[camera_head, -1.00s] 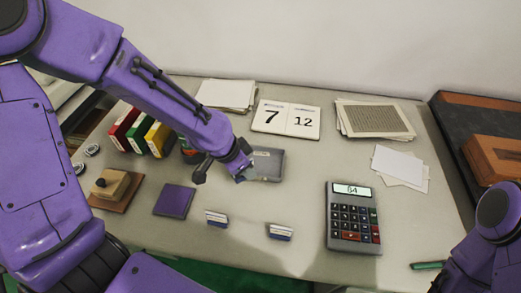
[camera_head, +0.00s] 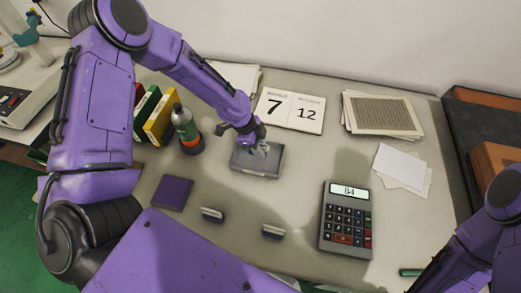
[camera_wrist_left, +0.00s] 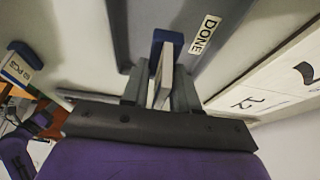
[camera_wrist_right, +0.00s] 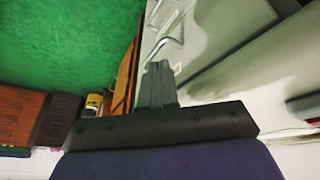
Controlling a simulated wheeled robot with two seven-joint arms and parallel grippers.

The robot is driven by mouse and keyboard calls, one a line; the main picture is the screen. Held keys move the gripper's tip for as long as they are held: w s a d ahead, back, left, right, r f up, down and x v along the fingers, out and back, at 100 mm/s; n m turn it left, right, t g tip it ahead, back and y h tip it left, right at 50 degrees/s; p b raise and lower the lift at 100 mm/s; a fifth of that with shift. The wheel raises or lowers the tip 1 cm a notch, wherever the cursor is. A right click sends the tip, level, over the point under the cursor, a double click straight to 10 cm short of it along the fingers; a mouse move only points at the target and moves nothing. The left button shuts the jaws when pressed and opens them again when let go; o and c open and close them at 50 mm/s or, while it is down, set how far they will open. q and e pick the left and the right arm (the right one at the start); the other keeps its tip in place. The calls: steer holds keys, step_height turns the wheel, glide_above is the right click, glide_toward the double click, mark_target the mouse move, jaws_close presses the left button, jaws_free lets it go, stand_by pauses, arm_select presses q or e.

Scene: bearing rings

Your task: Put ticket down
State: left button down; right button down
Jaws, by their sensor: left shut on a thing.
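My left gripper (camera_wrist_left: 160,85) is shut on a thin white ticket with a blue end (camera_wrist_left: 165,75). In the head view the left gripper (camera_head: 259,147) is over the far part of a shallow grey tray (camera_head: 240,168), and the ticket is hard to make out. The tray (camera_wrist_left: 222,62) has a "DONE" label (camera_wrist_left: 205,35) in the left wrist view. I cannot tell whether the ticket touches the tray floor. My right gripper (camera_wrist_right: 158,85) looks shut and empty; its fingers do not show in the head view.
Two small white-and-blue cards (camera_head: 212,214) (camera_head: 273,232) stand near the front. A purple pad (camera_head: 173,193) and a bottle (camera_head: 184,125) are left of the tray. A calendar (camera_head: 290,109) lies behind, a calculator (camera_head: 346,218) at right. The desk between tray and calculator is clear.

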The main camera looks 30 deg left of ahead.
arm_select(q)
steer(key=shift+w+f, duration=0.1)
steer(key=shift+f, duration=0.35)
step_height(320, 180, down, 2)
steer(key=shift+a+f+p, duration=0.1)
steer(key=shift+p, duration=0.65)
steer(key=shift+f, duration=0.35)
steer(key=c, duration=0.8)
jaws_free()
steer(key=shift+c, duration=0.2)
steer(key=shift+r, duration=0.35)
steer(key=b+v, duration=0.2)
steer(key=v, duration=0.9)
steer(key=shift+a+r, duration=0.25)
